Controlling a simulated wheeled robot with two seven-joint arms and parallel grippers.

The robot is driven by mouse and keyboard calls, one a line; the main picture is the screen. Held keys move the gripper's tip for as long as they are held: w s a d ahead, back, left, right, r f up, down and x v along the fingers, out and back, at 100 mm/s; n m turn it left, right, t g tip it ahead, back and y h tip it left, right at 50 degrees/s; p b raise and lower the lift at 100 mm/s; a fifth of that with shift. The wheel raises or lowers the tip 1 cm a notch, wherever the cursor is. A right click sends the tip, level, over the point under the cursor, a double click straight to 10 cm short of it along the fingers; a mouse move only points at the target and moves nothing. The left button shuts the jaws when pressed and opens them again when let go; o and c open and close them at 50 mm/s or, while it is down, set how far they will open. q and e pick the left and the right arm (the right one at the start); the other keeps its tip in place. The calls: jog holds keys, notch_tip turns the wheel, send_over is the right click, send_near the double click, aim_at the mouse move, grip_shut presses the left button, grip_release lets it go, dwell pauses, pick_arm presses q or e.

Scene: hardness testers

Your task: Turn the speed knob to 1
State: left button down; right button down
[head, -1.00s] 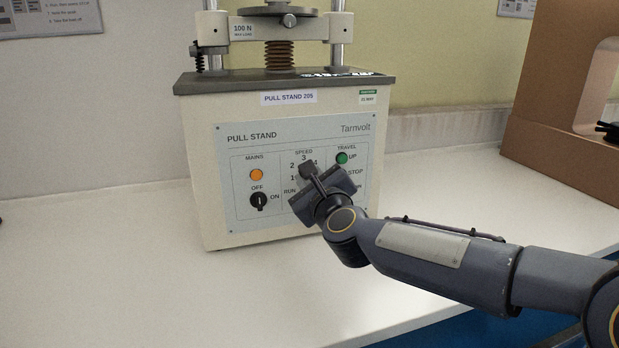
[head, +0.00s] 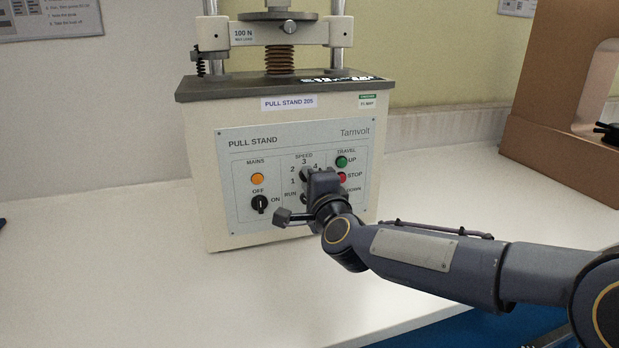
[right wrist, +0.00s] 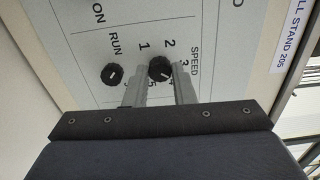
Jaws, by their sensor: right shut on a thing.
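The pull stand (head: 195,165) has a front panel with a black speed knob (right wrist: 159,68) ringed by numbers 1 to 5. In the head view my right gripper (head: 306,177) is at the panel and covers most of this knob, along with number 5. In the right wrist view the knob sits between the two fingertips (right wrist: 157,80), and the gripper is shut on it. A pale mark shows on the knob, but I cannot tell surely which number it points to. My left gripper is not in view.
A black run knob (right wrist: 112,74) is close beside one finger. The white bench (head: 120,260) is clear at left.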

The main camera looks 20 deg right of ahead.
jog(key=shift+f+n+p, duration=0.1)
jog(key=shift+n+p, duration=5.6)
jog(key=shift+n, duration=9.8)
jog(key=c, duration=1.2)
grip_release()
